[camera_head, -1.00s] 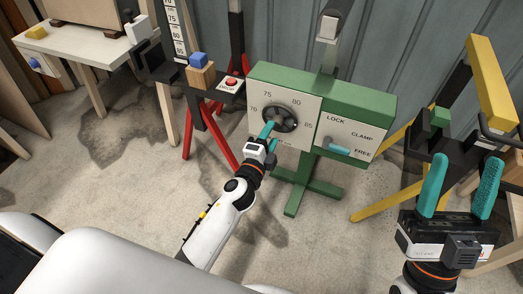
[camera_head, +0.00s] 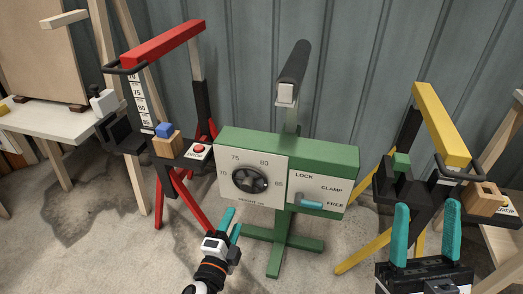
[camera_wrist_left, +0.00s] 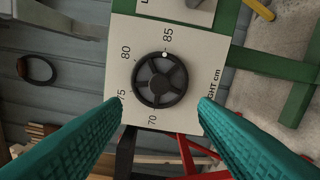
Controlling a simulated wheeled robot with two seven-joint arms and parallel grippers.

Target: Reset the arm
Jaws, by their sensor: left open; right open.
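My left gripper (camera_head: 231,222) is open and empty, in front of and below the green control box (camera_head: 330,148) in the head view. The box's black dial (camera_head: 250,180) is clear of the fingers. In the left wrist view the dial (camera_wrist_left: 160,80) lies ahead between the two teal fingers, with its white dot near 85.
A red stand (camera_head: 160,48) with a scale, a wooden block (camera_head: 167,146) and a red DROP button (camera_head: 199,149) is left of the box. A white table (camera_head: 60,120) stands far left.

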